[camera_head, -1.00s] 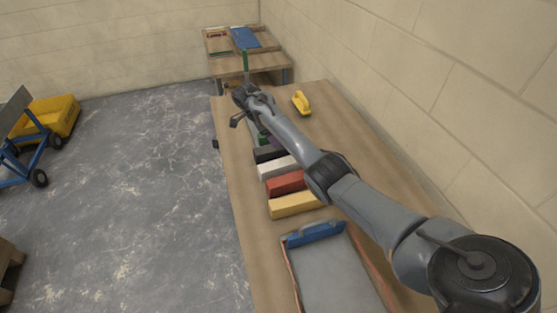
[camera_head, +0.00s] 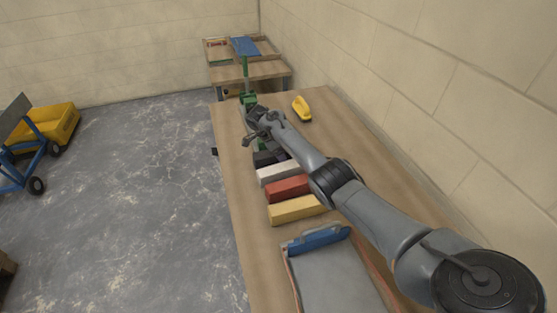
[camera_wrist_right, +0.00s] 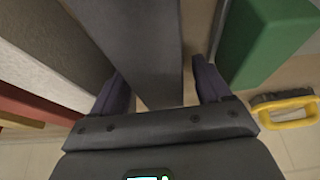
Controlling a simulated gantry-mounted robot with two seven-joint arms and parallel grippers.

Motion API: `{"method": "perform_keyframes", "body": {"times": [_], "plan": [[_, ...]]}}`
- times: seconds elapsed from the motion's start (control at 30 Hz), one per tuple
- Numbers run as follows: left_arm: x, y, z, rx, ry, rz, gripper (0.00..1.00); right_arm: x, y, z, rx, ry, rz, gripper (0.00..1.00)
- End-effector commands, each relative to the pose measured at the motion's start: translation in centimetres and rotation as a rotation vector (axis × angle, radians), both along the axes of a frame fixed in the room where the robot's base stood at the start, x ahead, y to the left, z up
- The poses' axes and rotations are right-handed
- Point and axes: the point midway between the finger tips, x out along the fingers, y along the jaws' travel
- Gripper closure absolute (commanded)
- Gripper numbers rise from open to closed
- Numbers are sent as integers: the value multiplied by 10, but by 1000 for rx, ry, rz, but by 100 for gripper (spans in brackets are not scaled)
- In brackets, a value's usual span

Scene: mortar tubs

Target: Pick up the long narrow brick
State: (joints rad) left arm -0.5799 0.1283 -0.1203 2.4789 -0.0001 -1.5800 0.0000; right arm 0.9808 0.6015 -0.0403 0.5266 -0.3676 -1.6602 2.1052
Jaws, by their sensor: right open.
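A dark grey brick (camera_wrist_right: 135,40) runs lengthwise between the two fingers of my right gripper (camera_wrist_right: 163,78) in the right wrist view. The gripper is open, with a finger on each side of the brick and a visible gap on the right. In the head view my right gripper (camera_head: 257,138) is over the far end of the brick row and partly hides the dark bricks there. I cannot tell for sure which brick is the long narrow one. My left gripper is not in view.
White (camera_head: 279,172), red (camera_head: 288,188) and yellow (camera_head: 296,209) bricks lie in a row on the wooden table (camera_head: 240,240). A yellow-handled tool (camera_head: 301,108) lies beyond on the right. A grey tray (camera_head: 335,280) with a blue piece is nearer. A wall borders the right side.

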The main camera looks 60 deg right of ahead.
Motion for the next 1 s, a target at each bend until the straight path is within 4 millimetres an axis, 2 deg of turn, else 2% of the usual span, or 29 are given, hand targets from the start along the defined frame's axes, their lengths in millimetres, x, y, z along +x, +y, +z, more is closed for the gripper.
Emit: {"method": "perform_keyframes", "body": {"times": [0.1,0.37,0.83,0.87,1.0], "plan": [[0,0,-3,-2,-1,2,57,-2,-2,-7,0,0,1,23],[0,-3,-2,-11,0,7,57,-2,-2,-7,0,0,1,25],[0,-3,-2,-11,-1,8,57,-2,-2,-7,0,0,1,97],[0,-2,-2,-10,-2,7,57,-2,-2,-7,0,0,1,100],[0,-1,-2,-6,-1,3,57,-1,-3,-5,-1,-3,0,100]]}}
